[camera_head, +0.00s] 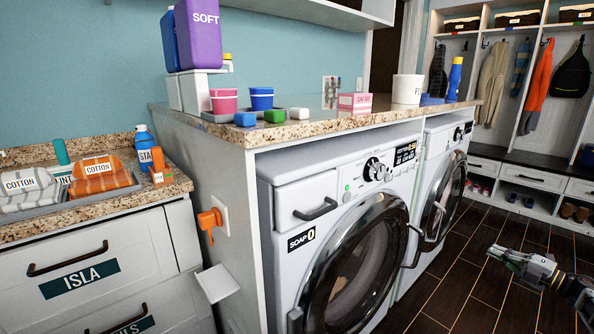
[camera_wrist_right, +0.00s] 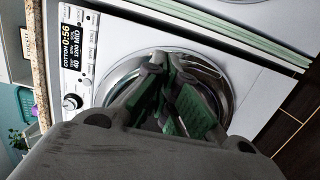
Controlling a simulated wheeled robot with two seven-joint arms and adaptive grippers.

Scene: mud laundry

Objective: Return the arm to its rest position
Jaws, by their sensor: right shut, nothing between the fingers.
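My right gripper (camera_head: 497,254) shows at the lower right in the head view, above the dark floor and to the right of the washing machines, touching nothing. Its fingers also show in the right wrist view (camera_wrist_right: 172,62), drawn together with nothing between them. Behind the fingers in that view is the round door of a washer (camera_wrist_right: 225,72). My left gripper is outside both views.
Two front-loading machines, a near one (camera_head: 300,196) and a far one (camera_head: 459,160), stand under a granite counter (camera_head: 300,130) holding cups and small blocks. Drawers (camera_head: 110,262) stand at left. A bench (camera_head: 535,176) with hanging coats is at the back right. Open floor (camera_head: 455,285) lies around my right gripper.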

